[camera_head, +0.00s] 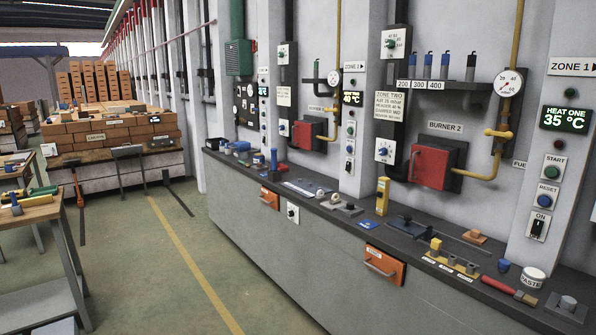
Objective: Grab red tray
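I cannot make out a clear red tray in the camera_head view. A red box-like burner door with a handle (431,167) is on the wall at right, under the "BURNER 2" sign. A smaller red burner door (303,135) is farther along the wall. Two orange drawer fronts with handles are in the grey bench's face, one near (384,266) and one farther off (270,198); whether either is a tray I cannot tell. A small reddish item (283,168) lies on the far counter, too small to identify. My gripper is not in view.
The dark counter (350,228) along the right wall holds a yellow device (383,196), a red-handled tool (509,290) and a white tub (532,278). A wooden table (30,212) stands at left. A brick stack (110,132) is behind. The floor (150,270) between is clear.

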